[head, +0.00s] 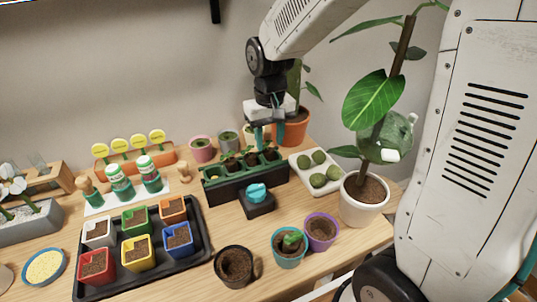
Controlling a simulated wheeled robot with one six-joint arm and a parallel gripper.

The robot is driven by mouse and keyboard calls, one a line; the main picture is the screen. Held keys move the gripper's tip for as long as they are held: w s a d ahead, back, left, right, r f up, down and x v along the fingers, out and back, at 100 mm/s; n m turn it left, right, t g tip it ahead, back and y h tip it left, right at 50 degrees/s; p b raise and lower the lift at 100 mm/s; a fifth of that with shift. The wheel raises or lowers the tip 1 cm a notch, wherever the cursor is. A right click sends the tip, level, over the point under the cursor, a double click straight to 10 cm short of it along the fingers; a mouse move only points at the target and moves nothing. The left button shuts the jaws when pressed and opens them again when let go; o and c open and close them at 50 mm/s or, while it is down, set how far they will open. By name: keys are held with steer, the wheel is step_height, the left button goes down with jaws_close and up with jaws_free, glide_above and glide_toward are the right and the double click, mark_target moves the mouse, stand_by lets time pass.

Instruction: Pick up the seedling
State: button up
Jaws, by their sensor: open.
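Small green seedlings grow in a dark planter tray (247,186) with several cells near the middle of the table. My gripper (262,136) points down just above the right part of this tray, close over the seedlings. Its jaws are open, with teal fingers. I cannot tell whether the fingers touch a seedling; the far side of the cells is partly hidden by the gripper. Another small green plant (292,240) stands in a teal pot at the front.
A tall leafy plant in a white pot (362,210) rises at the right, close to my arm. A white tray with round green plants (317,188) is beside the planter. A black tray of coloured square pots (195,268) fills the left front. Green-white bottles (149,175) stand behind.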

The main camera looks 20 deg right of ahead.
mark_target(269, 150)
steer(key=shift+f, duration=1.3)
steer(key=c, duration=0.7)
steer(key=shift+c, duration=0.2)
steer(key=shift+r, duration=0.1)
step_height(269, 150, up, 10)
